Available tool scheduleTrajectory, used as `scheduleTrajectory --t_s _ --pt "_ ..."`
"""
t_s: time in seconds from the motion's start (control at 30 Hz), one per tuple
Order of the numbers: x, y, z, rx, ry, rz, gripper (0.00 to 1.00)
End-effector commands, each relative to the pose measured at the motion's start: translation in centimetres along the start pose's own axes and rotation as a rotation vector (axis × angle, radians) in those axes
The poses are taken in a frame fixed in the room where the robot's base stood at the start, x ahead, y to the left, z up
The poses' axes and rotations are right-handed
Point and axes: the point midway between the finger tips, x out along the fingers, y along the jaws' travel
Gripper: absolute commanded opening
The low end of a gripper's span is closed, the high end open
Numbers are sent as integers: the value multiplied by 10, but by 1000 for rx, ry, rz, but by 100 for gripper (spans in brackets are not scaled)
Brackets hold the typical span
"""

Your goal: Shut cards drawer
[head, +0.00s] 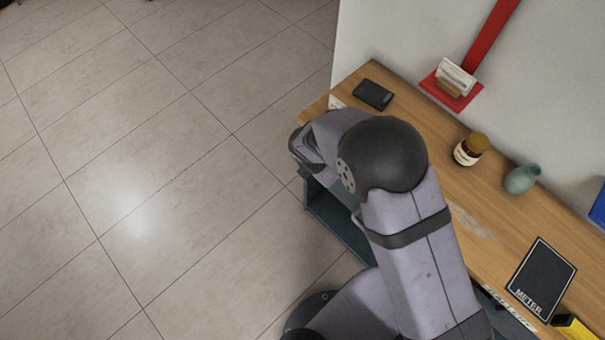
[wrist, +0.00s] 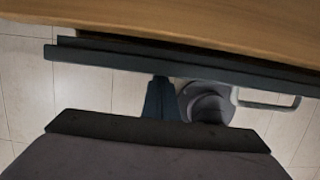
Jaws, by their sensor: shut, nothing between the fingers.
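In the wrist view a dark blue-grey drawer front (wrist: 215,72) runs along under the wooden desk edge, with a narrow dark gap between them. A metal loop handle (wrist: 272,104) sits at its right. My gripper (wrist: 160,84) is shut and empty, its fingertips at the drawer front near the middle; whether they touch it I cannot tell. In the head view my arm hides the gripper and much of the desk front. A dark blue-grey drawer or cabinet part (head: 335,222) shows below the desk beside my arm. No cards label is readable.
The wooden desk (head: 475,215) carries a black phone-like item (head: 373,94), a brown jar (head: 470,149), a green vase (head: 521,179) and a METER panel (head: 541,281). A red wall holder (head: 452,90) is behind. The tiled floor (head: 130,180) at left is clear.

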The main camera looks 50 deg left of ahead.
Motion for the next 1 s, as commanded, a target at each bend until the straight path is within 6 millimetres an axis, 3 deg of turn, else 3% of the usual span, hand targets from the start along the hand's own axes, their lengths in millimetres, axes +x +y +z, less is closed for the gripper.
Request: scheduleTrajectory --t_s 0.13,0.4,1.0 --pt "4 0 24 3 0 0 0" --pt "10 0 40 1 -1 0 0" --pt "8 1 37 0 -4 2 0"
